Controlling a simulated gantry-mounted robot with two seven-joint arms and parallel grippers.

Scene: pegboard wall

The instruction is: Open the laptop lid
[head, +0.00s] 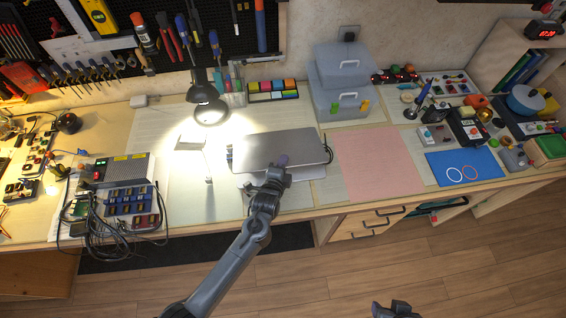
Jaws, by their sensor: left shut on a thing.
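The grey laptop lid (300,146) is in the middle of the bench in the head view. A paler strip of the laptop base (308,173) shows below its front edge, so the lid looks slightly raised. My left gripper (281,163) is at the lid's front edge and is shut on it; the fingertips are small and partly hidden by the wrist. My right gripper (392,308) is low at the bottom edge, over the floor and away from the bench; its fingers are not clear.
A lit desk lamp (209,102) stands behind and left of the laptop. Grey toolboxes (340,84) stand behind it on the right. A pink mat (378,162) to its right is bare. Cables and a power supply (124,171) lie to the left.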

